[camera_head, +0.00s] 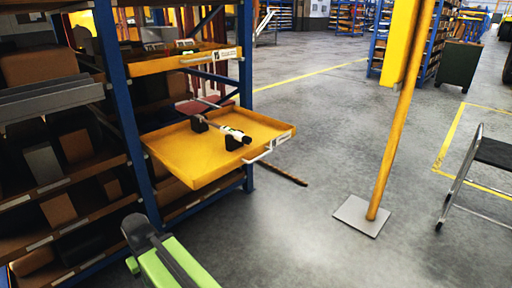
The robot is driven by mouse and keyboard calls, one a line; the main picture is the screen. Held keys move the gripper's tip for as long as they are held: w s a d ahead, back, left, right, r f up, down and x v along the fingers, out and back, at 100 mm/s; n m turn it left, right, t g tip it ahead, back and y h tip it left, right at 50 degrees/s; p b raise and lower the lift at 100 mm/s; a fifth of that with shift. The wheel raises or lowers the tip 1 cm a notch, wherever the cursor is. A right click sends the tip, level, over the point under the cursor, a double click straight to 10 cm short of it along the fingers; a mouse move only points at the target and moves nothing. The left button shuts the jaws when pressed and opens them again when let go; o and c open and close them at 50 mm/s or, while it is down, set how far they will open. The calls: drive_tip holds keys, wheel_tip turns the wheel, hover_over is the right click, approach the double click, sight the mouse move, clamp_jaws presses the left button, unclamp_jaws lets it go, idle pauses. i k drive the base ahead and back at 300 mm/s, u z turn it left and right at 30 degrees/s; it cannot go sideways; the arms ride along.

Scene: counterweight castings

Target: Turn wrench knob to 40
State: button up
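A torque wrench (234,133) lies across two black holders in a pulled-out yellow tray (196,167). One holder (199,125) is at the back left. The other is at the front right under the wrench. The scale is too small to read. Part of my green and dark arm (172,262) shows at the bottom, in front of the tray and apart from it. I cannot make out my gripper's fingers.
Another yellow tray (172,62) is above. Shelves with boxes (43,163) are at left. A yellow post (393,140) and a stool (488,160) stand at right. The floor between is mostly clear.

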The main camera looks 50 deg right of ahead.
sight(246, 140)
drive_tip(key=z, duration=0.35)
drive_tip(key=k, duration=1.3)
drive_tip(key=z, duration=0.2)
drive_tip(key=i, duration=0.5)
drive_tip(key=u, duration=0.55)
drive_tip(key=i, duration=1.35)
drive_tip(key=z, duration=0.4)
